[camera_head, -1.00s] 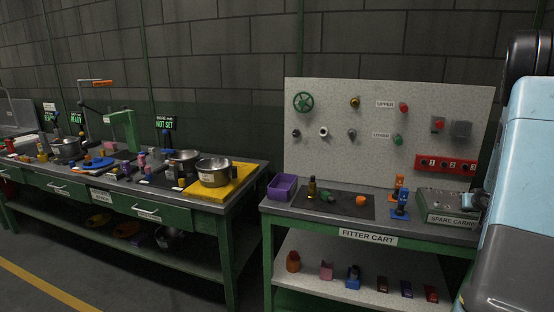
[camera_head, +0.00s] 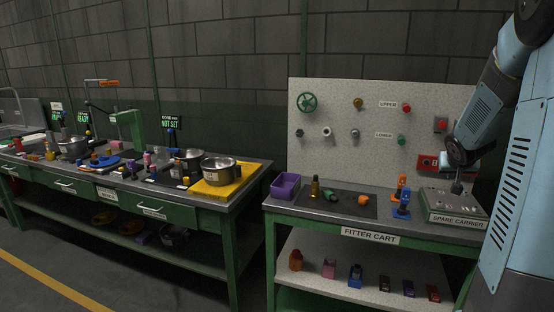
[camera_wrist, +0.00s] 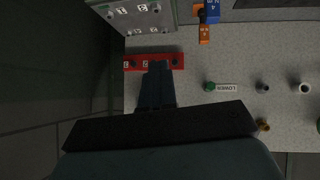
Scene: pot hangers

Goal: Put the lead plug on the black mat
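The black mat (camera_head: 348,212) lies on the fitter cart. On it are a brass bottle-shaped piece (camera_head: 314,188), a green piece (camera_head: 331,197) and an orange piece (camera_head: 363,200). I cannot tell which thing is the lead plug. I cannot see whether anything is between the fingers.
A purple bin (camera_head: 284,187) is left of the mat. Orange and blue pieces (camera_head: 401,203) stand between mat and carrier. The pegboard (camera_head: 330,155) with knobs and fittings rises behind. Small blocks line the lower shelf (camera_head: 320,285). A bench with pots (camera_head: 218,168) is at left.

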